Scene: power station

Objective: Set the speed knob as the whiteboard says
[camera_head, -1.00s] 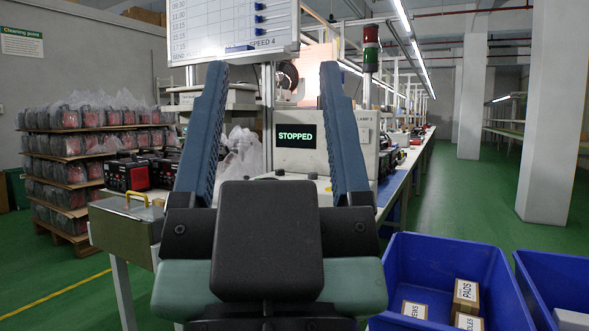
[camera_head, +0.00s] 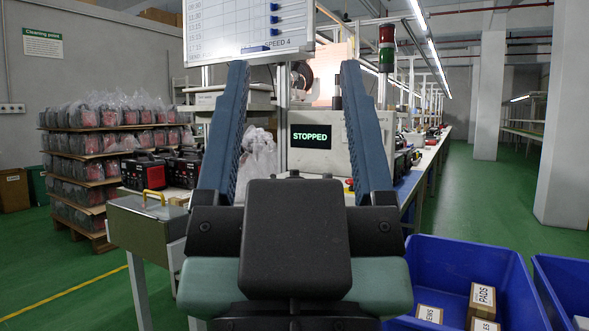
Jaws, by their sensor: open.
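The whiteboard (camera_head: 222,30) hangs above the line at top centre-left and reads "SPEED 4" near its lower right, partly beside my left finger. A control box (camera_head: 330,160) behind my fingers has a dark display (camera_head: 311,136) with green "STOPPED". My gripper (camera_head: 294,72) is open and empty, fingers pointing up and forward, one on each side of the display in the picture. I cannot make out the speed knob; my gripper body covers the area below the display. A small dark shape shows just above that body, too hidden to identify.
Blue bins (camera_head: 455,272) stand at lower right, with small boxes such as "PADS" (camera_head: 482,300). A grey bench end (camera_head: 145,225) is at left, before a loaded pallet (camera_head: 100,150). A signal lamp (camera_head: 387,48) rises behind. Green floor is open at right.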

